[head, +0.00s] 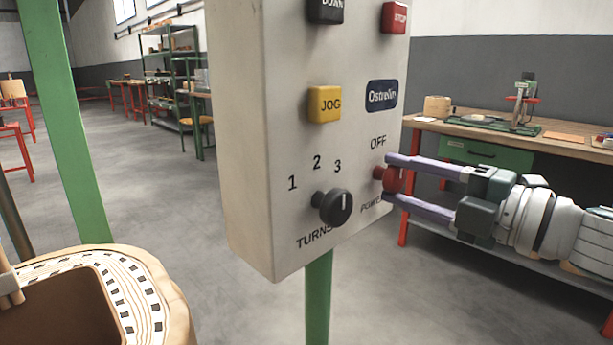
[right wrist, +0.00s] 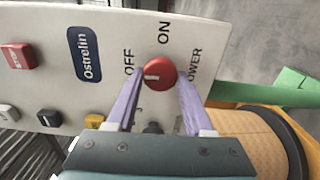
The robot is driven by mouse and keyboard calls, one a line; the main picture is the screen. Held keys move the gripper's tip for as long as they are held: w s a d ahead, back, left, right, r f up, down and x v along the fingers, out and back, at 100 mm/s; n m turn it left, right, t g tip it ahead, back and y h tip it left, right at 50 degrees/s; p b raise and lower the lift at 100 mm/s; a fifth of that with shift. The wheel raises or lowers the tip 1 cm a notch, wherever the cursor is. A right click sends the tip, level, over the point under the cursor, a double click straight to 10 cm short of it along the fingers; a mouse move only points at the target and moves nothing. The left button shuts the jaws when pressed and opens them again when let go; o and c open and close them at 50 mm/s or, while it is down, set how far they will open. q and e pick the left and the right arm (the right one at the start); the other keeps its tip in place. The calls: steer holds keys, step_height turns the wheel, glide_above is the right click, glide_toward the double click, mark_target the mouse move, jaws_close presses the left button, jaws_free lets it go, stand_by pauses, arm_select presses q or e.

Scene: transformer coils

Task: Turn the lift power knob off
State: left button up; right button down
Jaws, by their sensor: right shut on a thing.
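The red power knob (head: 392,180) sits low on the right of the pale control panel (head: 262,130), with OFF printed above it and POWER below. My right gripper (head: 388,178) reaches in from the right, its two purple fingers shut on the knob, one above and one below. In the right wrist view the knob (right wrist: 159,71) lies between the fingertips of the gripper (right wrist: 158,85). Its white mark lies on the side toward the word OFF; ON is printed at the top there. My left gripper is not in view.
The black turns knob (head: 337,207) and yellow JOG button (head: 324,104) are close by on the panel. A workbench (head: 470,132) stands behind my right arm. A wooden coil (head: 150,275) fills the lower left. Open floor lies at left.

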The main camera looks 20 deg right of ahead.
steer(key=shift+c, duration=1.6)
jaws_free()
steer(key=shift+s, duration=0.1)
steer(key=v, duration=0.9)
steer(key=shift+s+d+p, duration=0.15)
steer(key=shift+s+p, duration=0.2)
steer(key=shift+p, duration=0.05)
